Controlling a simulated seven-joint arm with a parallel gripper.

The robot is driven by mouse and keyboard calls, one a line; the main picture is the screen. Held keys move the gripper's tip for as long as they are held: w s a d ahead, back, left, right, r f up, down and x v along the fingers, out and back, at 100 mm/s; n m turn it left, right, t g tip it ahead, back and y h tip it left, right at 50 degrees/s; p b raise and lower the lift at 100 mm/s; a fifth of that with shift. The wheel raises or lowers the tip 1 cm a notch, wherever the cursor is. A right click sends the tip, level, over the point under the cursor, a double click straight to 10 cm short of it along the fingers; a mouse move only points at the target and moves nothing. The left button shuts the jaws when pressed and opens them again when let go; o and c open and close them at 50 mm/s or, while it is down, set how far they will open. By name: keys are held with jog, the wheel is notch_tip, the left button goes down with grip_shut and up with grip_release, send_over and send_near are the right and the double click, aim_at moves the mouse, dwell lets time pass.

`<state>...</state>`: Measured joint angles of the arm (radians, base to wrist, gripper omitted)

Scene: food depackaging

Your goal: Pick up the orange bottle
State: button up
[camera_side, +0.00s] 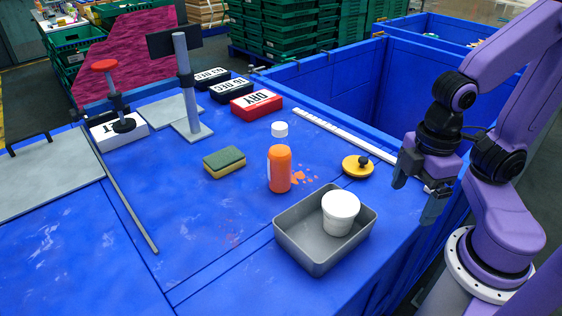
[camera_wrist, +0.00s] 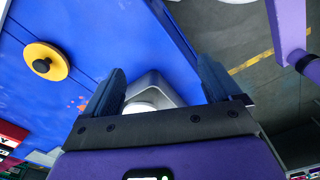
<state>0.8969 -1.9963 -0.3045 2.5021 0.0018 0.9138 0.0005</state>
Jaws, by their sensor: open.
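The orange bottle (camera_side: 279,170) stands upright on the blue table, with a pale label on its left side. A white cap (camera_side: 279,129) lies on the table just behind it. My gripper (camera_side: 415,195) is open and empty, to the right of the bottle, near the table's right edge. In the wrist view my gripper (camera_wrist: 160,85) shows two spread fingers with nothing held between them. The bottle is not visible in the wrist view.
A grey tray (camera_side: 290,245) holding a white tub (camera_side: 340,212) stands in front of the bottle. A yellow lid with a black knob (camera_side: 357,167) lies between bottle and gripper. A sponge (camera_side: 225,162) lies left. Orange spills mark the table near the bottle.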

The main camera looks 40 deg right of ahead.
jog(key=c, duration=0.5)
jog(key=shift+c, duration=0.2)
jog(key=shift+a, duration=0.1)
